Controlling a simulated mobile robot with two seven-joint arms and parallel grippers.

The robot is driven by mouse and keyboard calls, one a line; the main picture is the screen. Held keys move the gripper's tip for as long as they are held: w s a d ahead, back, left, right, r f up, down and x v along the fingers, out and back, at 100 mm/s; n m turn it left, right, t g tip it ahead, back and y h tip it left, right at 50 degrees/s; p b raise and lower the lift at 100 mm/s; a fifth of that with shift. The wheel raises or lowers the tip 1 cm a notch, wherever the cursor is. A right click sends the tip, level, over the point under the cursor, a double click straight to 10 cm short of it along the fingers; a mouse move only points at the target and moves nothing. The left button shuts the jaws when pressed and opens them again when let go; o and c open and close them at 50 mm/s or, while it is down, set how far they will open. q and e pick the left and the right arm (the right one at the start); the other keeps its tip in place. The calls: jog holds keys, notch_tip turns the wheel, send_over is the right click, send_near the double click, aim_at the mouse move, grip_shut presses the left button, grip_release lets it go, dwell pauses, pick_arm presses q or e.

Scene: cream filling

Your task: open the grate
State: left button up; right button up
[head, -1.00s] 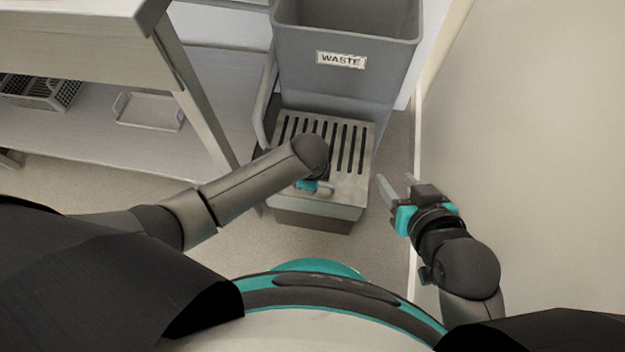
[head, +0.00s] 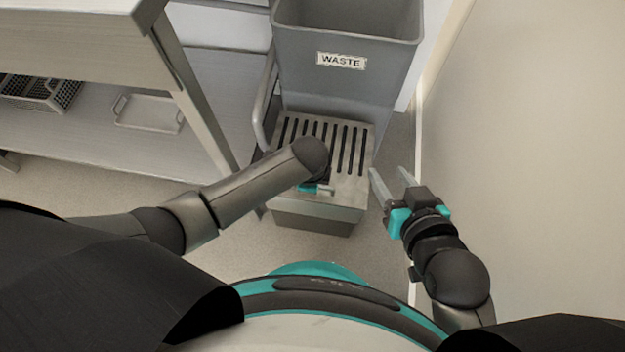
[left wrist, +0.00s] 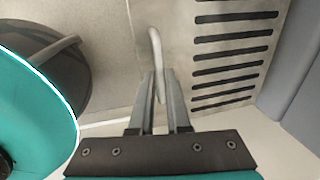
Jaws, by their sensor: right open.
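The grate (head: 355,165) is a grey slotted cover on the low box at the foot of the waste bin. It lies flat in the head view, and its slots show at the right of the left wrist view (left wrist: 232,58). A pale curved handle (left wrist: 155,48) stands up beside the slots. My left gripper (left wrist: 160,85) is over the grate, its fingers closed around the handle. In the head view my left forearm and wrist hide most of that gripper. My right gripper (head: 391,178) is open and empty, just right of the grate box.
The grey bin labelled WASTE (head: 345,75) rises right behind the grate. A table (head: 75,30) with a lower shelf holding a tray (head: 148,112) and a basket (head: 40,92) stands at left. A pale wall (head: 540,150) is close on the right.

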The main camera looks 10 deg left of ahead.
pick_arm(q)
grip_shut()
dwell(0.8)
